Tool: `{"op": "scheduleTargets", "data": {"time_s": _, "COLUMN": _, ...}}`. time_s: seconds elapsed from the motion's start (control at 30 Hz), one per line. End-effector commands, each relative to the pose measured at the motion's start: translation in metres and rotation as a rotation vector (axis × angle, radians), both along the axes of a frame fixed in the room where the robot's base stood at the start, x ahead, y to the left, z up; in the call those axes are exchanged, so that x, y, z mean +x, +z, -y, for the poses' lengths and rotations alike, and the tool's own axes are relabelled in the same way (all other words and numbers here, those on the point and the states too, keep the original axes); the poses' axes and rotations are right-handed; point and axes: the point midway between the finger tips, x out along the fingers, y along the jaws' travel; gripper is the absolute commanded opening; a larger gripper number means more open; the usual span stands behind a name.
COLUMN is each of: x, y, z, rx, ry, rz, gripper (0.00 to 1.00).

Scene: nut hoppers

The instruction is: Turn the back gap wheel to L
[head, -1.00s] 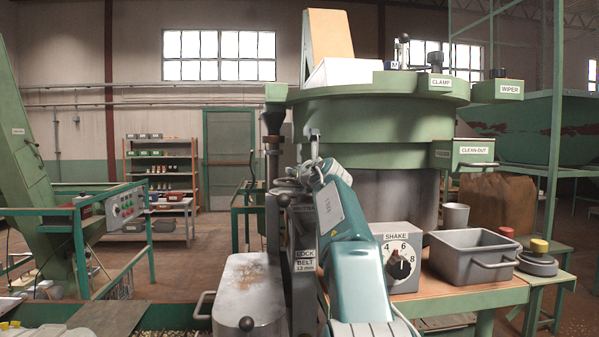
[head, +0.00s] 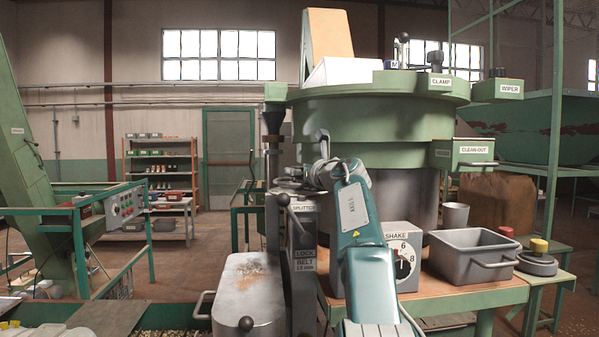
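No wheel that I can make out as the back gap wheel, and no L mark, shows clearly in the head view. The splitter unit (head: 302,230), with SPLITTER, LOCK and BELT labels, stands at the centre, left of my teal arm. My arm reaches up and away in front of the bowl machine. My gripper (head: 321,170) is at the far end of the arm, beside the top of the splitter unit. Its fingers are too small and hidden to tell open from shut, or whether they touch anything.
The green bowl machine (head: 375,125) stands behind my arm. The SHAKE dial box (head: 405,240) is close on the right, partly covered by my arm. A grey bin (head: 470,262) sits on the bench. A metal lid (head: 250,285) with a handle is at the lower left.

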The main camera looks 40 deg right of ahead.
Motion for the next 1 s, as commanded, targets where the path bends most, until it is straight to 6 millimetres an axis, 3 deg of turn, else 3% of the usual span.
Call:
{"op": "scheduleTargets", "data": {"time_s": 0.57, "x": -0.008, "y": 0.002, "z": -0.001, "rx": 0.0, "ry": 0.0, "rz": 0.0, "gripper": 0.95}}
{"op": "scheduleTargets", "data": {"time_s": 1.0, "x": -0.06, "y": 0.001, "z": -0.005, "rx": 0.0, "ry": -0.002, "rz": 0.001, "gripper": 0.95}}
